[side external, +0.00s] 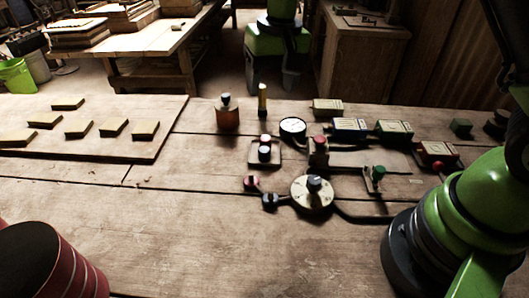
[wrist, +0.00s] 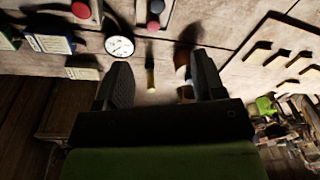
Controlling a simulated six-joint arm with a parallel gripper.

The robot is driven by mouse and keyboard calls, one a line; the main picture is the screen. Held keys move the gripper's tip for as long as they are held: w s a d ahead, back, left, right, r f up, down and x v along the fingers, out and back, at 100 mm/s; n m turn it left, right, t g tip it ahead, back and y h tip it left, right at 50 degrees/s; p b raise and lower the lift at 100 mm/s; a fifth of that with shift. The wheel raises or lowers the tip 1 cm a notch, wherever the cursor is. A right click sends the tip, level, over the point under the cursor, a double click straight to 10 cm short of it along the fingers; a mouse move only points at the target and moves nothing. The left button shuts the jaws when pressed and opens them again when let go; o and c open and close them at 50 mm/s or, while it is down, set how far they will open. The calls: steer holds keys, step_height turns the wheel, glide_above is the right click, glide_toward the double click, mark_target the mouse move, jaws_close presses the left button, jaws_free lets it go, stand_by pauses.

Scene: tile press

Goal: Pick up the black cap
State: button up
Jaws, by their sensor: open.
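A dark, rounded cap (side external: 226,99) tops a squat amber bottle (side external: 228,118) standing upright near the bench's far edge. In the wrist view the yellow tube (wrist: 151,77) shows between the fingers, and the amber bottle (wrist: 182,58) is partly hidden behind the right finger. My gripper (wrist: 162,62) is open with nothing between its fingers, apart from both. In the side view it appears to hang beyond the far edge (side external: 276,76).
A white round gauge (side external: 293,127), a dial plate (side external: 312,196), red and black knobs and several small boxes (side external: 348,127) crowd the right. Flat tiles (side external: 78,128) lie on a board at left. A red cylinder (side external: 52,262) stands front left. The front middle is clear.

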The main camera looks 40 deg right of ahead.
steer(key=g, duration=0.1)
glide_above(264, 149)
step_height(264, 149, down, 11)
steer(key=shift+a+f, duration=0.1)
step_height(264, 149, down, 6)
steer(key=shift+r, duration=0.1)
steer(key=c, duration=1)
